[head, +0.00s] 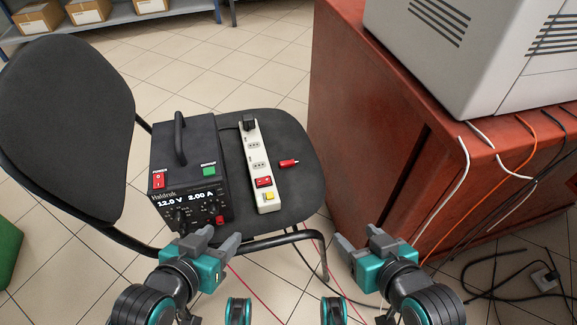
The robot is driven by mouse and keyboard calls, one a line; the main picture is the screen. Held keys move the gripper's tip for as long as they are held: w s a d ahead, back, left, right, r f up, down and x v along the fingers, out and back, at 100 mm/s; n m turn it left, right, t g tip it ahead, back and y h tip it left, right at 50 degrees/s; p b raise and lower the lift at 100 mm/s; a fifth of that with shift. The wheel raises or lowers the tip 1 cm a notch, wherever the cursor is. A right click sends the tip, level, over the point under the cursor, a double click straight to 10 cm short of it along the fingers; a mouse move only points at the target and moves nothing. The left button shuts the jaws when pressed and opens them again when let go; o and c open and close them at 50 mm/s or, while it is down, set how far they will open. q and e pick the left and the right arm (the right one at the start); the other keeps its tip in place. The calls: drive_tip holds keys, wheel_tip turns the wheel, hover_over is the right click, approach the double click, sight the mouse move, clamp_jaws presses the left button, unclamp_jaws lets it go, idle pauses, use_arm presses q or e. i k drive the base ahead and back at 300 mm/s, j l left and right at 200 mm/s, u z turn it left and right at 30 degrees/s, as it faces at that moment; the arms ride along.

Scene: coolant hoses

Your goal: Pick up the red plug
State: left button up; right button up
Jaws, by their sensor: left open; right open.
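The red plug (289,163) lies on the dark chair seat (291,199), just right of the white power strip (259,172). It is small and lies on its side, apart from the strip. My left gripper (221,240) is open and empty, in front of the chair near the black power supply. My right gripper (356,241) is open and empty, in front of the chair and below right of the plug. Neither gripper touches the plug.
The black power supply (190,165) with a top handle stands on the seat at left. The chair backrest (66,115) rises at far left. A red-brown cabinet (380,120) with a grey machine (477,50) and hanging cables stands close at right. Thin red wires hang below the seat.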

sight(287, 163)
drive_tip(key=i+l+z, duration=0.2)
drive_tip(key=z, duration=0.2)
drive_tip(key=i+l+z, duration=0.25)
drive_tip(key=z, duration=0.2)
drive_tip(key=l, duration=0.1)
